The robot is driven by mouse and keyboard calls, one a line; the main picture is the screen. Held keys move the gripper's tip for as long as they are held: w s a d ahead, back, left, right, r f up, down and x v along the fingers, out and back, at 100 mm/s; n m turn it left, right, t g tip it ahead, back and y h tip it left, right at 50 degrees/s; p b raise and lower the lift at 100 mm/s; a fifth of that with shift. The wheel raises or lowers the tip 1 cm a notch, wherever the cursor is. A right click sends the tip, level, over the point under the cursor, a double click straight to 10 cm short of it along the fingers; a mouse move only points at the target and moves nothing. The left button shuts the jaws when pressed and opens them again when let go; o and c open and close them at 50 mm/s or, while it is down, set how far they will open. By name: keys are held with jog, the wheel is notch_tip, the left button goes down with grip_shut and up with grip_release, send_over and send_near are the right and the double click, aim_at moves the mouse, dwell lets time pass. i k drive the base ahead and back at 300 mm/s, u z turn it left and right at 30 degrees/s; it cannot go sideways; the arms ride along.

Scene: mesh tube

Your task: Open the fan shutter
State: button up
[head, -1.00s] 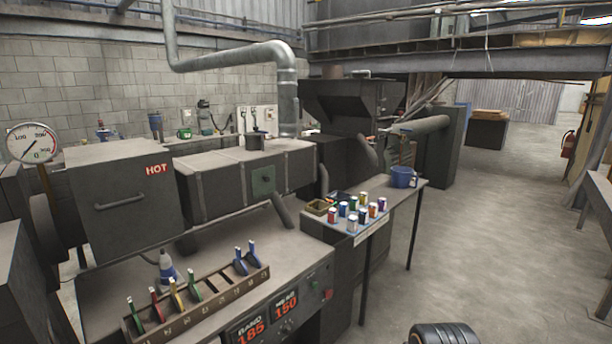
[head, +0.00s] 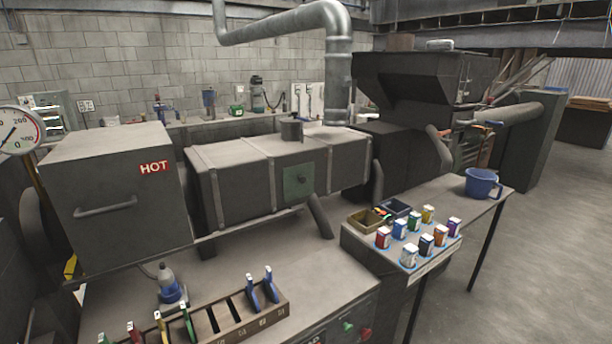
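I cannot tell for certain which part is the fan shutter. A small green square plate (head: 298,181) with a dark knob at its middle is on the front of the long grey box duct (head: 235,183). A big round metal pipe (head: 338,75) rises behind the duct's right end. My gripper is not in view, so its state does not show.
A grey box marked HOT (head: 115,190) with a bar handle stands left. A side table holds several small cans (head: 401,229) and a blue mug (head: 482,184). Open floor lies right.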

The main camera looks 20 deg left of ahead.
aim_at(297, 181)
jog(key=u, duration=0.75)
jog(key=i, duration=0.85)
jog(key=u, duration=0.95)
